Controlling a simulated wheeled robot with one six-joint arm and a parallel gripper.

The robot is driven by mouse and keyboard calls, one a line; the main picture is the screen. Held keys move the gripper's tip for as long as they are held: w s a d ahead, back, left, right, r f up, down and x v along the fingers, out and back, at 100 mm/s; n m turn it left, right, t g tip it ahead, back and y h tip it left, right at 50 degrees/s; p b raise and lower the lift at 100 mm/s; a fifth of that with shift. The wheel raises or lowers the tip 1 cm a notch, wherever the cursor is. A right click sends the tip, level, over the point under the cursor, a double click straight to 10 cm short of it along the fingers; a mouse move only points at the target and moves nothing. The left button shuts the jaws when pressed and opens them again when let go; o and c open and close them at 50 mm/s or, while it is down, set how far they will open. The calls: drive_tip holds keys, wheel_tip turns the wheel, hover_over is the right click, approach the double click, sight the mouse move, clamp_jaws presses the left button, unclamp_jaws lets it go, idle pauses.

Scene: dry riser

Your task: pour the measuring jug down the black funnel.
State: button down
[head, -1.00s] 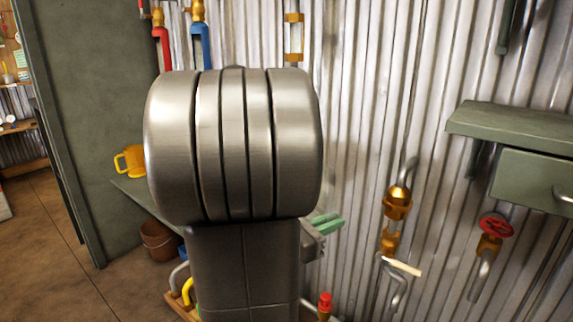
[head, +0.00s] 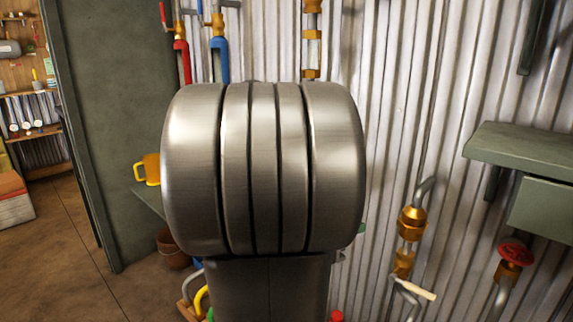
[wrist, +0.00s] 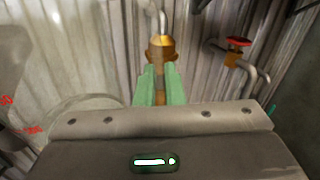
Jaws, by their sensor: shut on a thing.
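My gripper (wrist: 158,80) shows in the wrist view with its two green fingers close together. It is shut on what looks like the clear measuring jug (wrist: 82,99), whose faint rounded rim and red marks show at the lower left. Most of the jug is see-through or hidden behind the gripper body, so its tilt and contents cannot be told. In the head view my own arm hides the gripper almost wholly. I cannot make out the black funnel in either view.
Brass pipe fittings (head: 412,222) and a red-wheeled valve (head: 515,254) stand along the corrugated wall. A green-grey shelf (head: 520,150) juts out at right. A yellow mug (head: 152,170) stands on a ledge at left, above a brown bucket (head: 172,248). Open floor lies at left.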

drive_tip(key=r+p, duration=0.2)
drive_tip(key=r+n+p, duration=0.1)
drive_tip(key=r+p, duration=0.1)
drive_tip(key=r, duration=0.1)
drive_tip(key=r+n+p, duration=0.1)
drive_tip(key=r+p, duration=0.2)
drive_tip(key=shift+w+a, duration=0.2)
drive_tip(key=shift+w, duration=0.2)
drive_tip(key=w+r+n+p, duration=0.1)
drive_tip(key=r+p, duration=0.1)
drive_tip(key=p, duration=0.1)
drive_tip(key=w+a+r+n+p, duration=0.1)
drive_tip(key=r+n+p, duration=0.1)
drive_tip(key=p, duration=0.1)
drive_tip(key=w+r+n+p, duration=0.1)
drive_tip(key=r+n+p, duration=0.1)
drive_tip(key=r+p, duration=0.1)
drive_tip(key=shift+w+a+r+p, duration=0.1)
drive_tip(key=shift+w+a+p, duration=0.1)
drive_tip(key=shift+a+p, duration=0.2)
drive_tip(key=shift+w+a+r+n+t+p, duration=0.1)
drive_tip(key=shift+w+a+r+n+p, duration=0.2)
drive_tip(key=shift+n+p, duration=0.35)
drive_tip(key=shift+w+a+r+n+t+p, duration=0.1)
drive_tip(key=shift+w+r+n+p, duration=0.25)
drive_tip(key=shift+w+n+p, duration=0.25)
drive_tip(key=shift+w+a+r+n+t+p, duration=0.1)
drive_tip(key=shift+w+a+r+n+p, duration=0.15)
drive_tip(key=shift+n+p, duration=0.5)
